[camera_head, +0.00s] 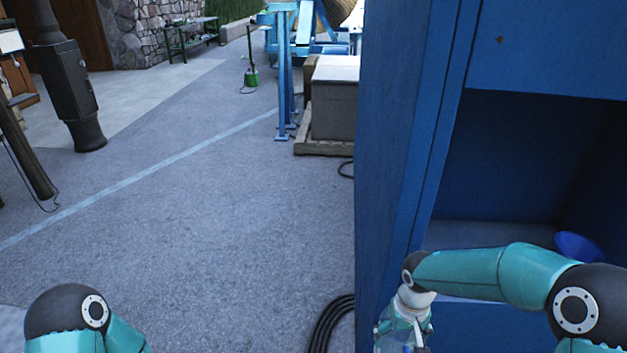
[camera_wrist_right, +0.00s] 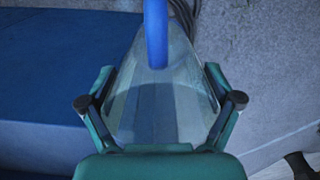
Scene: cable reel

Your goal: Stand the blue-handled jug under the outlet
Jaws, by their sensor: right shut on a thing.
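The blue-handled jug (camera_wrist_right: 160,112) is a clear, see-through vessel in the right wrist view, with its blue handle (camera_wrist_right: 156,35) at the top middle. My right gripper (camera_wrist_right: 158,78) is shut on the jug, one finger on each side of its body. In the head view my right gripper (camera_head: 405,333) is low at the bottom edge, beside the blue cabinet's front, and the jug is hard to make out there. Only part of my left arm shows at the lower left; its gripper is out of view. I cannot make out the outlet in either view.
A tall blue cabinet (camera_head: 400,130) with an open recess fills the right side. A blue rounded object (camera_head: 578,246) lies in the recess. Black cable (camera_head: 330,325) lies on the floor by the cabinet. Grey paving to the left is clear. A crate (camera_head: 335,105) stands on a pallet behind.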

